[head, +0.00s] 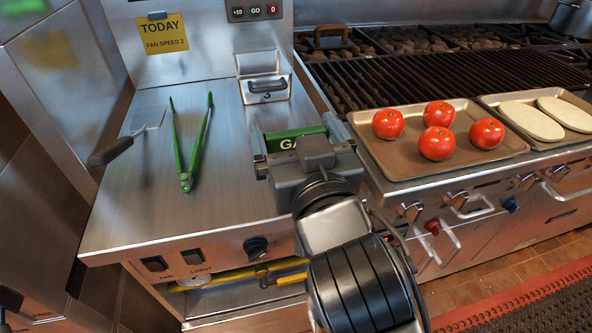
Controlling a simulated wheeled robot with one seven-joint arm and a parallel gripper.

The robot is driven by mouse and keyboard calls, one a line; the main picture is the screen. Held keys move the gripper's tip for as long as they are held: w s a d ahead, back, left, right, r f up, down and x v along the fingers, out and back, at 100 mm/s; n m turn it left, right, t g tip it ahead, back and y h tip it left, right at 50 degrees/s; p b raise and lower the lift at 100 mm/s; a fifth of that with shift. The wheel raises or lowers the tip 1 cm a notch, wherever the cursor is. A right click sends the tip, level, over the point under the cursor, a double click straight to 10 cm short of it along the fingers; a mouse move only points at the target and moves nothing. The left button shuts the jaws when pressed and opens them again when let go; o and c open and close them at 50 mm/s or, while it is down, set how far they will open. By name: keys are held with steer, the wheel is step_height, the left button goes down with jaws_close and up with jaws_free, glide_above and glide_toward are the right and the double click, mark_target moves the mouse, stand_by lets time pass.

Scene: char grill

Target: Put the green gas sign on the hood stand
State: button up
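I cannot tell whether the sign touches the steel counter below. A small metal stand (249,67) marked "3", with a dark handle across its front, is at the back of the counter, behind and left of my gripper. I cannot tell from its marking whether it is the hood stand.
Green tongs (188,150) and a dark-handled spatula (110,151) lie on the steel counter (235,190). A tray (395,165) of several tomatoes is right of my gripper, before the char grill (400,80). A yellow "FAN SPEED 2" note (163,34) is on the back wall.

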steer(key=c, duration=1.2)
steer(key=shift+r, duration=0.15)
step_height(320, 180, up, 4)
steer(key=shift+s+d+r+p, duration=0.55)
steer(key=shift+d+r, duration=0.6)
steer(key=shift+d, duration=0.75)
steer(key=shift+s+d+r+p, duration=0.55)
steer(key=shift+d+r, duration=0.55)
steer(key=shift+d, duration=0.75)
steer(key=shift+s+d+r+p, duration=0.5)
steer(key=shift+d+r, duration=0.65)
steer(key=shift+d, duration=0.75)
